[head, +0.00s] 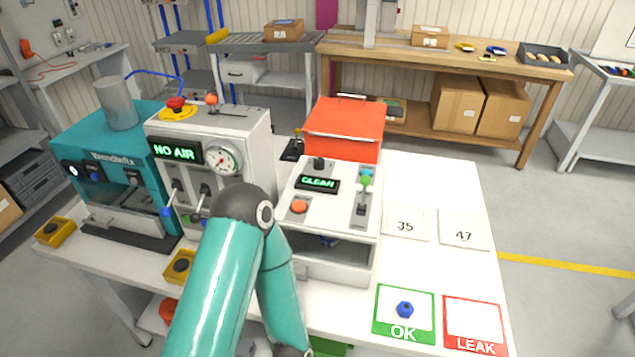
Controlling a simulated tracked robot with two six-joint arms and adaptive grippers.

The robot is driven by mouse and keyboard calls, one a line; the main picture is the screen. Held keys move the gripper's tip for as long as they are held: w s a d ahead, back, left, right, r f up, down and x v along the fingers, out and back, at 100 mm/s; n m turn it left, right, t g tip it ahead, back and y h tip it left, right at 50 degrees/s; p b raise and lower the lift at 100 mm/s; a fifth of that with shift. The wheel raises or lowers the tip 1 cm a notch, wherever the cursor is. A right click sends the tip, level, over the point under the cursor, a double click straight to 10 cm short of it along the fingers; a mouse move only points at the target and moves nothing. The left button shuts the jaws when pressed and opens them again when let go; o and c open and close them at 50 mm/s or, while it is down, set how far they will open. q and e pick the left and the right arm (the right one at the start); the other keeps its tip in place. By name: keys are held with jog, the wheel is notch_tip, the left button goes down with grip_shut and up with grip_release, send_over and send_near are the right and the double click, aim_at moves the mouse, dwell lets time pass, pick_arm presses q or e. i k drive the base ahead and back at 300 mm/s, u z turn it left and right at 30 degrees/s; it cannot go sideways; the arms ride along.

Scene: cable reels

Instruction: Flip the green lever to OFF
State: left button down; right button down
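A lever with a green ball knob (365,181) stands on the right of the sloped top of a white box (340,197) whose display reads CLEAN. Its dark stem rises from a slot; its ON or OFF marking is too small to read. On the white NO AIR cabinet (245,130), levers with a blue knob (167,212) and a small green knob (187,219) stick out at the front, partly hidden by my arm. One teal arm of mine rises from the bottom, bends in front of these boxes and drops out of the frame. Neither gripper shows.
An orange knob (299,206) is left of the green-knobbed lever. A red-orange case (343,130) stands behind the CLEAN box. Cards 35 (405,226) and 47 (463,230), an OK mat (384,327) with a blue part (404,309), and an empty LEAK mat (473,318) lie at the right.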

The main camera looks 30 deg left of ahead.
aim_at(365, 180)
jog(key=z, duration=0.7)
jog(key=k, duration=1.4)
jog(key=u, duration=0.3)
jog(key=i, duration=0.95)
jog(key=z, duration=0.05)
